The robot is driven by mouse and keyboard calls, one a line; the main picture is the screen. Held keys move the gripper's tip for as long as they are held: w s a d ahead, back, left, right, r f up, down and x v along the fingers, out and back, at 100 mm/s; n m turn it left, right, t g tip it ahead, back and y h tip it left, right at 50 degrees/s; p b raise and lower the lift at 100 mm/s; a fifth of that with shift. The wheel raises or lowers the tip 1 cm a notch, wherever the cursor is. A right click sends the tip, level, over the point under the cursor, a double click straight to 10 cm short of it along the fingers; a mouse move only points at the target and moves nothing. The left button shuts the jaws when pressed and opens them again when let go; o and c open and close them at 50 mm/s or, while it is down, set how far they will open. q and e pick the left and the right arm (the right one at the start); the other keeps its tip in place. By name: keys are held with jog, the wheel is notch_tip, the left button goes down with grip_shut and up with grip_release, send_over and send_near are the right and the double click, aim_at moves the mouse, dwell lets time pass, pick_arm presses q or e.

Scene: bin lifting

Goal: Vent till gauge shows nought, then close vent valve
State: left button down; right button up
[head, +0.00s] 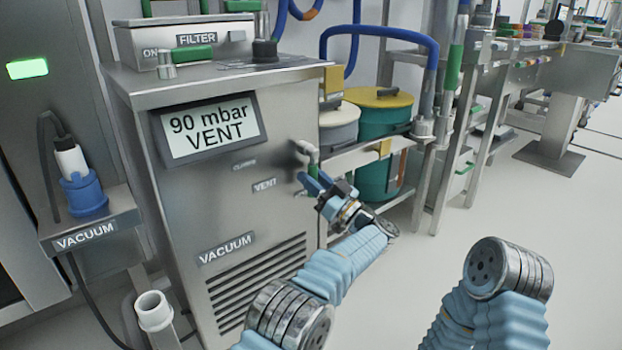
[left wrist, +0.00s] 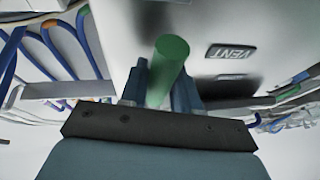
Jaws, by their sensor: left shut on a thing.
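The vacuum unit (head: 190,210) is a steel cabinet, and its gauge display (head: 210,128) reads "90 mbar VENT". The vent valve's green handle (head: 313,169) is on the cabinet's right front edge, beside the VENT label (head: 264,185). My left gripper (head: 312,184) is at the handle. In the left wrist view the green handle (left wrist: 169,65) stands between the two blue fingers, and the gripper (left wrist: 168,85) is shut on it. The VENT label (left wrist: 231,52) is close beside it there. My right arm shows at the lower right of the head view, but its gripper is out of view.
A filter box (head: 190,45) with a green handle sits on top of the cabinet. A blue vacuum connector (head: 82,190) stands on a bracket at left. Lidded drums (head: 380,115) and a pipe frame stand right of the cabinet. The floor at right (head: 500,210) is clear.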

pick_arm(q)
jog(key=shift+d, duration=0.2)
dwell(0.4)
jog(key=c, duration=0.9)
grip_release()
jog(key=p+v, duration=0.1)
jog(key=v, duration=1.2)
jog(key=shift+s+d, duration=0.2)
jog(key=shift+d, duration=0.1)
jog(key=shift+f, duration=0.1)
